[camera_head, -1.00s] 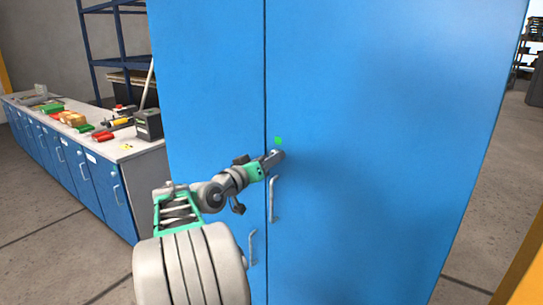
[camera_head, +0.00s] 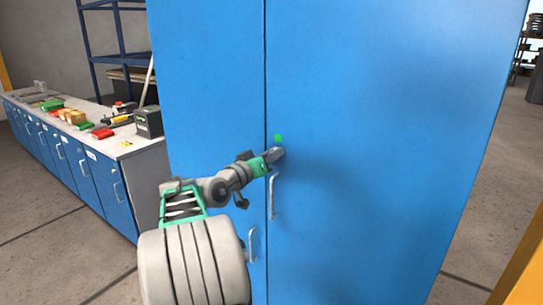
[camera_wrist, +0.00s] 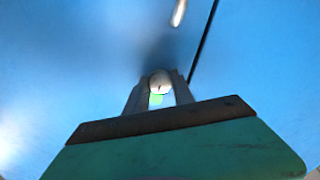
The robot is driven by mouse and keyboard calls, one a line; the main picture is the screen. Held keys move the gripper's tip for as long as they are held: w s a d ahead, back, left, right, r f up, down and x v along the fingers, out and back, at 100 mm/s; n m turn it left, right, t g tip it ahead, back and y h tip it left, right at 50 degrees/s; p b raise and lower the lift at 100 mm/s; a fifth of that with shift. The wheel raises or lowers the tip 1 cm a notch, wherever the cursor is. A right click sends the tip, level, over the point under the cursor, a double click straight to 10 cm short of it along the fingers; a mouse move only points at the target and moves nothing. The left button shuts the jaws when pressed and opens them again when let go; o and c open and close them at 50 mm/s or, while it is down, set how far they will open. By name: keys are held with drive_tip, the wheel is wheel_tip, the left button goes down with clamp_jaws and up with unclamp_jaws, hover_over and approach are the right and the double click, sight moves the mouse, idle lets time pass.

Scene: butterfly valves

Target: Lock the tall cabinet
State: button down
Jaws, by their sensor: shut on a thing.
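The tall blue cabinet (camera_head: 380,110) fills the middle of the head view, with both doors closed along a dark vertical seam. A small green mark (camera_head: 278,138) shows on the right door near the seam, above that door's handle (camera_head: 273,197). My gripper (camera_head: 278,152) is at the right door just below the mark. In the wrist view, my gripper's fingers (camera_wrist: 159,94) are shut on a small round pale lock knob (camera_wrist: 160,80) with a dark slot line. A bit of green (camera_wrist: 155,99) shows between the fingers. In the head view my fingers hide the knob.
The left door's handle (camera_head: 252,245) sits lower, just right of my arm. A low counter (camera_head: 88,180) with tools and boxes stands at the left. A dark blue shelf rack (camera_head: 98,55) is behind it.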

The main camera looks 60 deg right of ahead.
drive_tip(key=shift+f+b, duration=0.1)
drive_tip(key=shift+b, duration=0.4)
drive_tip(key=shift+f+m+b, duration=0.2)
drive_tip(key=shift+m+b, duration=0.4)
drive_tip(key=shift+b, duration=0.45)
drive_tip(key=m+b, duration=0.2)
drive_tip(key=b, duration=0.3)
drive_tip(key=shift+f, duration=0.2)
drive_tip(key=m+b, duration=0.4)
drive_tip(key=b, duration=0.3)
drive_tip(key=shift+m+b, duration=0.3)
drive_tip(key=m+b, duration=0.1)
drive_tip(key=b, duration=0.1)
drive_tip(key=m+b, duration=0.4)
drive_tip(key=shift+r, duration=0.25)
drive_tip(key=m+b, duration=0.3)
drive_tip(key=m, duration=0.2)
drive_tip(key=shift+r, duration=0.2)
drive_tip(key=shift+b, duration=0.3)
